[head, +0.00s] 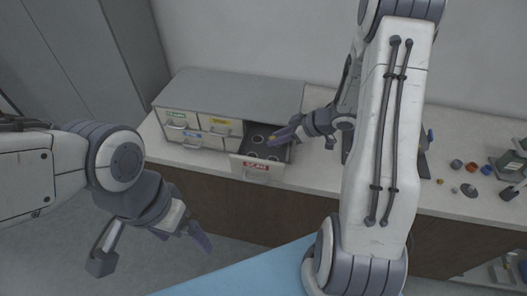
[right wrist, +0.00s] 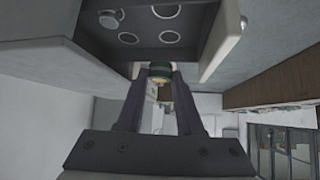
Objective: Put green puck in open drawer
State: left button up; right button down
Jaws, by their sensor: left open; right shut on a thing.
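The open drawer (head: 256,172) has a red label and pulls out from the grey cabinet; its dark floor with round recesses shows in the right wrist view (right wrist: 130,38). My right gripper (head: 277,138) reaches over the drawer from the right. In the right wrist view, my right gripper (right wrist: 159,75) is shut on the green puck (right wrist: 159,70), which has a yellowish face. The puck is at the drawer; whether it touches the floor cannot be told. My left gripper (head: 152,250) is open and empty, in front of the counter, away from the drawer.
The grey cabinet (head: 230,92) has other shut drawers with green, yellow and blue labels. Several small coloured pieces (head: 472,167) lie on the counter (head: 455,205) at the right. A round silver piece (right wrist: 110,19) sits in the drawer.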

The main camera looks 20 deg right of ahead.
aim_at(274, 156)
jog(key=f, duration=0.3)
jog(key=shift+w+a+f, duration=0.1)
jog(key=shift+a+f, duration=0.05)
jog(key=shift+a, duration=0.1)
jog(key=shift+w+a+f, duration=0.1)
jog(key=shift+a+f, duration=0.05)
jog(key=shift+f, duration=2.35)
jog(key=shift+f, duration=0.2)
jog(key=c, duration=0.6)
grip_release()
jog(key=shift+o, duration=0.2)
jog(key=shift+r, duration=0.15)
